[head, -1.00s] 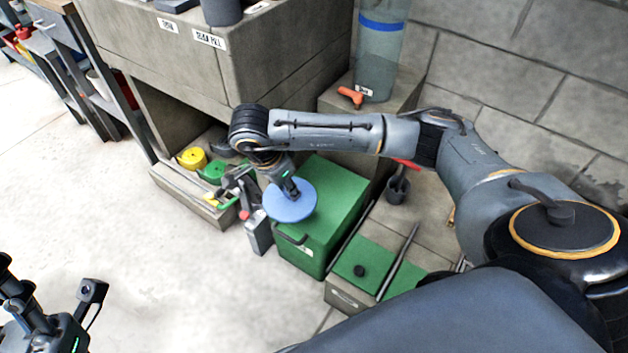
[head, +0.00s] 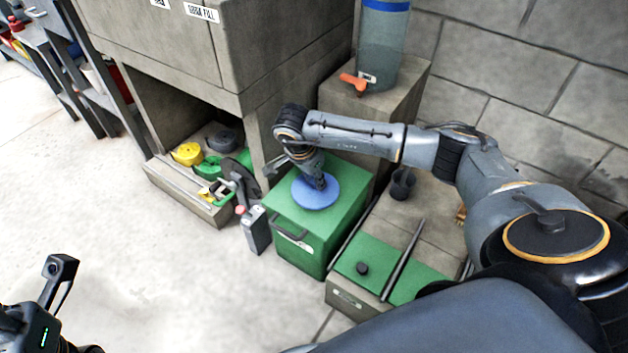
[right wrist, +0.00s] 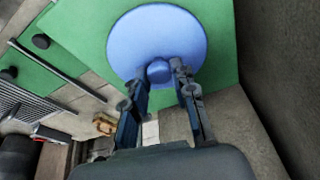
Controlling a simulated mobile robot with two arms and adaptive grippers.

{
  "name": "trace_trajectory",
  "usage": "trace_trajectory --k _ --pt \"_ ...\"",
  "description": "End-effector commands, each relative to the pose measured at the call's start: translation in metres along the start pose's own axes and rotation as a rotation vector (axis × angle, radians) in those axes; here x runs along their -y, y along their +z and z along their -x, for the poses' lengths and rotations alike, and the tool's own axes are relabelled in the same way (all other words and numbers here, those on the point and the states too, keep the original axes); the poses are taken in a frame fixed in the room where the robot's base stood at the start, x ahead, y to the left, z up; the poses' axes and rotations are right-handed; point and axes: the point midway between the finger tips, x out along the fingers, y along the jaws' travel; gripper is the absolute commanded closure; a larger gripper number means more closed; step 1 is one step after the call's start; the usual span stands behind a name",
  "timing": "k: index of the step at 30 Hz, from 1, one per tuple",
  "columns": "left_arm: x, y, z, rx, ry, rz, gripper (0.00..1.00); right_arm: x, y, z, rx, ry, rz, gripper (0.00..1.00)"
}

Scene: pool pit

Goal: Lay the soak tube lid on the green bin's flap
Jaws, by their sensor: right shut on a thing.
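The soak tube lid (head: 313,195) is a flat blue disc with a round knob, which shows in the right wrist view (right wrist: 158,28). My right gripper (head: 320,184) comes down from above and is shut on the lid's knob (right wrist: 158,72). The lid is level over the top flap (head: 345,180) of the green bin (head: 300,250). I cannot tell whether it touches the flap or hovers just above it. Part of my left gripper (head: 45,310) shows at the bottom left, its fingers not clear.
A clear tank with an orange tap (head: 353,82) stands on a block behind the bin. A low box of yellow and green rolls (head: 187,153) is left of it. A green-topped box (head: 365,262) and a dark cup (head: 402,184) are to the right. Open floor lies left.

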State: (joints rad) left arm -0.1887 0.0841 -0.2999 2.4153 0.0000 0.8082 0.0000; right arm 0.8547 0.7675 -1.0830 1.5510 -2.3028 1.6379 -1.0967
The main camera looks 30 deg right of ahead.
Motion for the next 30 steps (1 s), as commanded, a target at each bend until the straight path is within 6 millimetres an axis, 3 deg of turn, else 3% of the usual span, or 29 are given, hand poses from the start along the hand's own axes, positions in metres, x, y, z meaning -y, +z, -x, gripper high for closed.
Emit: trace_trajectory --k 10,11,14,24,28,30 --pt "0.0 0.0 0.0 -0.004 0.002 0.0 0.6 0.0 0.001 -0.003 0.0 -0.001 0.0 1.0" --pt "0.0 0.0 -0.001 -0.007 0.003 -0.001 0.6 0.0 0.001 -0.003 0.0 -0.001 0.0 0.72" --pt "0.0 0.0 -0.002 -0.008 0.003 0.0 0.6 0.0 0.001 -0.002 0.0 -0.001 0.0 0.51" --pt "0.0 -0.001 -0.004 -0.009 0.003 0.0 0.6 0.0 0.0 0.0 0.0 -0.001 0.0 0.51" --pt "0.0 -0.003 -0.007 -0.005 -0.001 0.001 0.6 0.001 -0.001 0.015 0.0 -0.003 0.001 0.51" --pt "0.0 -0.001 0.002 0.035 -0.012 0.004 0.6 0.001 -0.001 0.029 0.0 -0.004 0.001 0.51"
